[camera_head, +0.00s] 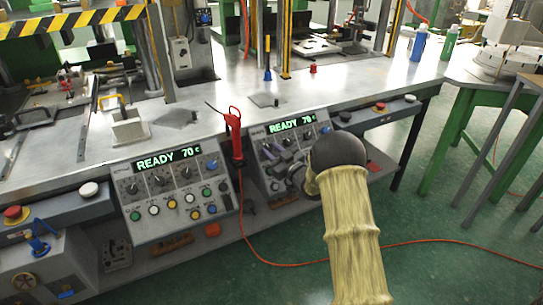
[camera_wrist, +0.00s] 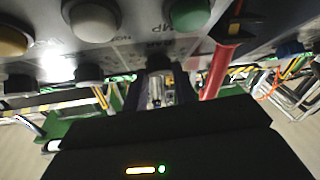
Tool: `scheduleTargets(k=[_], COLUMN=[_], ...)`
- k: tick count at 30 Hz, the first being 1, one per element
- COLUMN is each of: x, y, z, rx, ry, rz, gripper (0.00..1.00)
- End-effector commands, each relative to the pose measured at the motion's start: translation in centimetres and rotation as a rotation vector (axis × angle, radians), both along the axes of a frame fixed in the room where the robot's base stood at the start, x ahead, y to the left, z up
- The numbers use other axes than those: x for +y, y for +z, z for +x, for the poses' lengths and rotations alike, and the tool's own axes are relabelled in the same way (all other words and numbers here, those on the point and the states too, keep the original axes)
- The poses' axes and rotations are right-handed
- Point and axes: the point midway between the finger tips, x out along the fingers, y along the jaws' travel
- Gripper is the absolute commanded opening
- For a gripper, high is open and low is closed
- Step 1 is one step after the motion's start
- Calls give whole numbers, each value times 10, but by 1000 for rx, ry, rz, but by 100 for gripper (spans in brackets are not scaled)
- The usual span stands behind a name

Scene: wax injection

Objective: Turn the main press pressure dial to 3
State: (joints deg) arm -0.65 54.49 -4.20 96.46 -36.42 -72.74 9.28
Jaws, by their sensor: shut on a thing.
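The right control panel (camera_head: 258,190) has a green display reading "READY 70" and a row of dark dials, several hidden behind my arm. My gripper (camera_head: 284,172) reaches in at this panel. In the wrist view my gripper (camera_wrist: 160,88) is shut on a dark dial (camera_wrist: 158,63), close under the panel face (camera_wrist: 140,22). A green button (camera_wrist: 190,14) and a white button (camera_wrist: 95,18) lie near that dial. Another dark dial (camera_wrist: 88,75) is beside it. The dial's scale and pointer setting are too blurred to read, so I cannot tell its value.
A red tool (camera_head: 234,138) with a cord hangs just left of the right panel, close beside my gripper in the wrist view. The left control panel (camera_head: 180,215) has similar dials and buttons. The bench top (camera_head: 345,80) is above. An orange hose (camera_head: 440,240) lies on the floor.

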Motion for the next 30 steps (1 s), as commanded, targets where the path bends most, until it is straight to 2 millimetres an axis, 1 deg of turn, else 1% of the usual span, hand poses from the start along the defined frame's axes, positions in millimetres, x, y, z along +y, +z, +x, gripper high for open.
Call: scheduleTargets(k=[1,10,26,27,29,30], x=[-2,-3,-3,-3,-3,-3], y=[-3,-2,-2,-2,-1,-1], z=[0,1,1,1,1,1], rx=[-8,-51,-59,-59,-59,-60], ry=[20,115,135,135,135,135], rz=[-27,-130,-151,-151,-151,-150], gripper=[5,5,5,33,45,49])
